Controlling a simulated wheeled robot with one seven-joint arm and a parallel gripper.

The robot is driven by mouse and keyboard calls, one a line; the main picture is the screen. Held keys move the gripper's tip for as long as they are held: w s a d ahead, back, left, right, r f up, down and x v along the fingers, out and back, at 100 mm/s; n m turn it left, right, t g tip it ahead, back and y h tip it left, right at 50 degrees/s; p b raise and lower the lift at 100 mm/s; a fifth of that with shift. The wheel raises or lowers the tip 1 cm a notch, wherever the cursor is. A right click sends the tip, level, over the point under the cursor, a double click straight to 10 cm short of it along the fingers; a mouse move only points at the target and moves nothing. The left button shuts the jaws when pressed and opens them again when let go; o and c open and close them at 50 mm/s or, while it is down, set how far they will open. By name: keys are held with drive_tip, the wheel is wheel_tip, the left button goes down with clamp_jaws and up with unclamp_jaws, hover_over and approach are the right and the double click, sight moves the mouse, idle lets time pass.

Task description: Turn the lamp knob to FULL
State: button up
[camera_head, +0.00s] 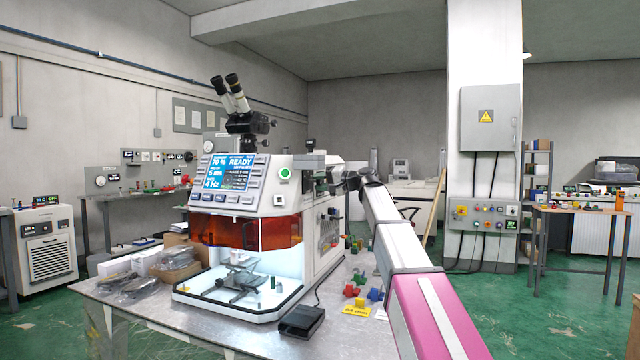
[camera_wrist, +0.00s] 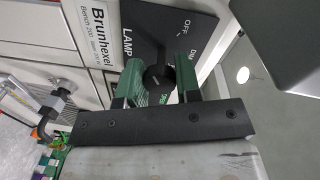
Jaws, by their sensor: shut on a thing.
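The lamp knob (camera_wrist: 157,76) is a round black knob in the middle of the wrist view. It sits on a black plate (camera_wrist: 158,27) lettered LAMP, with OFF and DIM visible. The FULL mark does not show, and I cannot tell where the knob points. My gripper (camera_wrist: 160,73) has its two green fingers on either side of the knob and is shut on it. In the head view, my arm reaches to the right side of the laser machine (camera_head: 240,200), by its upper rear. The knob cannot be made out there.
The machine stands on a metal table (camera_head: 160,318). A black foot pedal (camera_head: 302,321) and several small coloured parts lie right of it, below my arm. Bagged items (camera_head: 176,262) lie to its left. In the wrist view, a white panel (camera_wrist: 90,40) lettered Brunhexel borders the lamp plate.

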drive_tip(key=o, duration=0.9)
drive_tip(key=shift+d, duration=0.1)
drive_tip(key=v, duration=1)
drive_tip(key=shift+d, duration=0.3)
drive_tip(key=shift+s+d, duration=0.1)
drive_tip(key=shift+s, duration=0.05)
